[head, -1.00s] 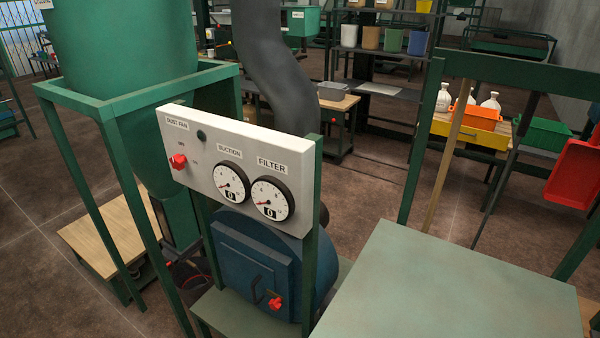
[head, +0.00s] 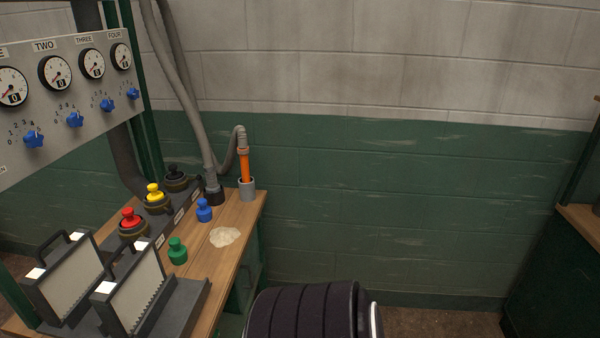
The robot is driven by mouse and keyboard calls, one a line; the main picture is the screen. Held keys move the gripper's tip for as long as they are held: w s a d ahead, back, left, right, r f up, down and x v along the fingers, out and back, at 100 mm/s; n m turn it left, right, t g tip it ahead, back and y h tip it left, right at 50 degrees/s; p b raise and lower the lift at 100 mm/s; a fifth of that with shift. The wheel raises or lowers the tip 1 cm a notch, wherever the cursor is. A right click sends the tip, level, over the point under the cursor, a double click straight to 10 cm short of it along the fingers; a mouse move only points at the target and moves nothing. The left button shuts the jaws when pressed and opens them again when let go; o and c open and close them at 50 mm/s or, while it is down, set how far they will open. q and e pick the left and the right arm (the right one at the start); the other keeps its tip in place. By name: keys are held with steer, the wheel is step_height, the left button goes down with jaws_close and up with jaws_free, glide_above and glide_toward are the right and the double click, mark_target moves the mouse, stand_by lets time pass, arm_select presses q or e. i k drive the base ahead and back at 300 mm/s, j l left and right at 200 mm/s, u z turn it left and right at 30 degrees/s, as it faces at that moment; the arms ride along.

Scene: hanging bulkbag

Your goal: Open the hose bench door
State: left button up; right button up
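A wooden-topped bench (head: 232,229) with a green frame stands at the left against the wall in the head view. A grey hose (head: 197,120) comes down to a dark fitting on the bench. An orange wand (head: 245,166) on the hose stands upright in a grey holder (head: 247,189) at the bench's far right corner. Green structure (head: 246,275) shows below the top at the bench's right end. I see no door or handle clearly; the bench's front is out of view or hidden. Neither of my grippers is in view.
On the bench are red (head: 131,221), yellow (head: 154,192), blue (head: 204,211) and green (head: 177,250) knobbed plugs, and two grey handled plates (head: 135,290). A gauge panel (head: 65,95) hangs above. A dark cabinet (head: 560,270) stands at far right. Floor (head: 440,320) shows between.

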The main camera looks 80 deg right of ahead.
mark_target(245, 276)
steer(key=z, duration=2.1)
steer(key=i+l, duration=0.1)
steer(key=l, duration=0.2)
steer(key=i+l+u, duration=0.25)
steer(key=i+l, duration=0.5)
steer(key=i+u, duration=0.1)
steer(key=i+j, duration=0.05)
steer(key=i, duration=0.05)
